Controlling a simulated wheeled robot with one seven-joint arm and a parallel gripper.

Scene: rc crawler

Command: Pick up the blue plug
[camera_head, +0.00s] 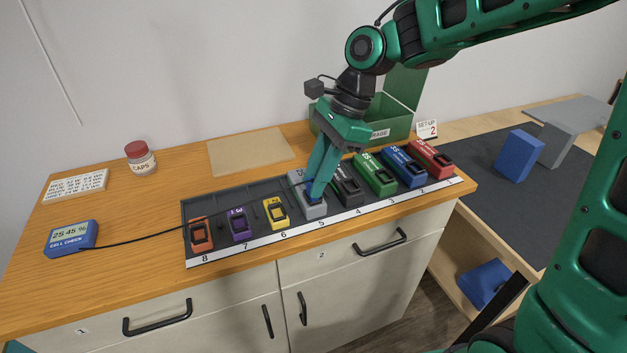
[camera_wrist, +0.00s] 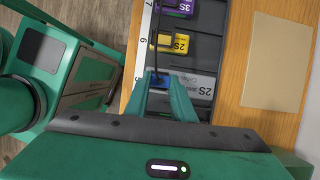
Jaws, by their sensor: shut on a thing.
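My gripper (camera_head: 317,180) points down at the grey pack (camera_head: 313,211) in slot 5 of the black rack. Its green fingers are shut on the small blue plug (camera_head: 313,197), of which only a little shows between the fingertips. In the wrist view the fingers (camera_wrist: 165,88) close around the dark blue plug (camera_wrist: 159,79) at the front end of the grey pack. A thin black cable (camera_head: 150,239) runs from the blue cell checker (camera_head: 71,238) across the rack toward the plug. I cannot tell whether the plug touches the pack.
The rack (camera_head: 252,182) also holds orange (camera_head: 201,235), purple (camera_head: 239,223), yellow (camera_head: 276,212), black, green (camera_head: 375,174), blue (camera_head: 404,167) and red packs. A green storage box (camera_head: 402,95) stands behind. A caps jar (camera_head: 140,158) and bare wood lie left.

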